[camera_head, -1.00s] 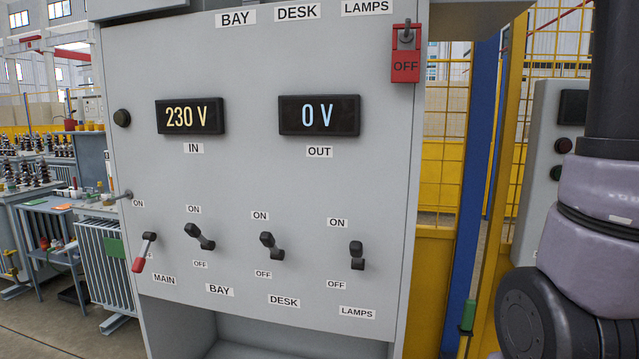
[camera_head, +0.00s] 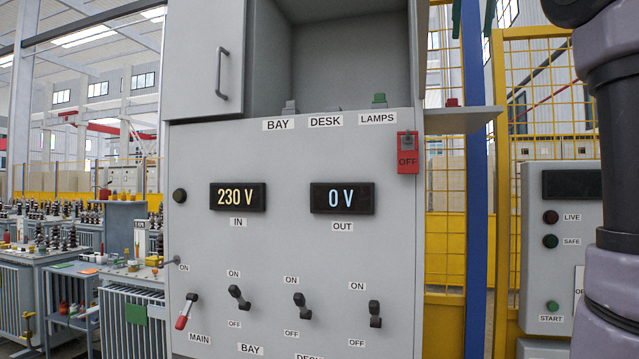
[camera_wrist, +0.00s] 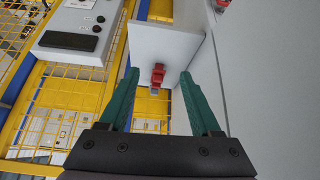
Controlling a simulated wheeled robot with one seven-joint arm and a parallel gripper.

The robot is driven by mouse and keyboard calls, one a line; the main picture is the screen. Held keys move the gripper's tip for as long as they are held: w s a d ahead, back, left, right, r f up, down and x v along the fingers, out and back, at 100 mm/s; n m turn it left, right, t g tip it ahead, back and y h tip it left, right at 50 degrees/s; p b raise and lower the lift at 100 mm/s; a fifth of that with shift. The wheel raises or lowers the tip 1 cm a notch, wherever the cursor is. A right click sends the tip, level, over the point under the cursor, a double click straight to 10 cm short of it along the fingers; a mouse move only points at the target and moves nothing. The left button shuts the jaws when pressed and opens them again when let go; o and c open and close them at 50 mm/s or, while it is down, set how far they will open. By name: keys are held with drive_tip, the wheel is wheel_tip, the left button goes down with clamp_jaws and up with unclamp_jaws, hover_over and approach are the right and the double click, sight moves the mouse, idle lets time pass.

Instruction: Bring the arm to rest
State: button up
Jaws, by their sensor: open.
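My gripper (camera_wrist: 160,98) shows in the wrist view with its two green fingers spread apart and nothing between them. Beyond the fingers, a small red object (camera_wrist: 158,74) stands out against a grey plate (camera_wrist: 165,45). In the head view my arm runs down the right edge, and the gripper itself is out of that view. The grey panel (camera_head: 290,265) reads 230 V on the IN display (camera_head: 238,197) and 0 V on the OUT display (camera_head: 342,198). The red-handled MAIN lever (camera_head: 187,311) points down.
A red OFF tag (camera_head: 407,153) hangs at the panel's upper right. A shelf (camera_head: 460,120) juts out on the right, near yellow mesh fencing (camera_head: 445,225) and a blue post (camera_head: 478,200). A second control box (camera_head: 560,260) stands at the right. Workbenches (camera_head: 75,265) fill the left.

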drive_tip(key=s+a+f+y, duration=0.1)
drive_tip(key=s+a+f, duration=0.1)
drive_tip(key=f, duration=1.2)
drive_tip(key=s+a+f+m+y, duration=0.1)
drive_tip(key=s+a+f, duration=0.1)
drive_tip(key=f, duration=1.3)
drive_tip(key=s+a+f+y, duration=0.1)
drive_tip(key=s+a+f, duration=0.1)
drive_tip(key=f, duration=1.2)
drive_tip(key=shift+s+a+f+m+t, duration=0.15)
drive_tip(key=shift+s+a+m+t, duration=0.2)
drive_tip(key=shift+s, duration=0.5)
drive_tip(key=shift+d, duration=0.1)
